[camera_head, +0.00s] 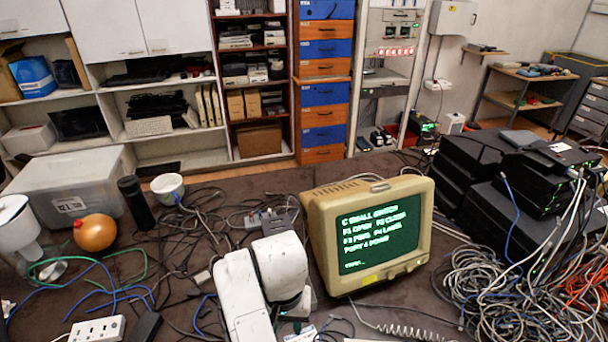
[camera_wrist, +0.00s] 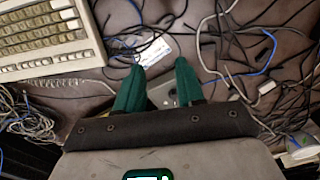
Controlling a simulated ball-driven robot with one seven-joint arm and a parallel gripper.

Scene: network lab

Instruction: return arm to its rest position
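My white arm (camera_head: 244,297) reaches over the table from the bottom edge of the head view, just left of the beige terminal. In the wrist view, my gripper (camera_wrist: 158,66) shows two dark green fingers standing apart. Nothing is held between them. A small grey device (camera_wrist: 164,93) shows in the gap, and a white label or card (camera_wrist: 152,48) lies beyond the fingertips. In the head view I cannot make out the gripper clearly behind the arm.
The terminal (camera_head: 368,232) stands close beside my arm. A beige keyboard (camera_wrist: 45,38) is at the upper left of the wrist view. Black boxes (camera_head: 475,165) and tangled cables (camera_head: 500,295) crowd the right. An orange round object (camera_head: 95,233) and a white bowl (camera_head: 167,187) stand left.

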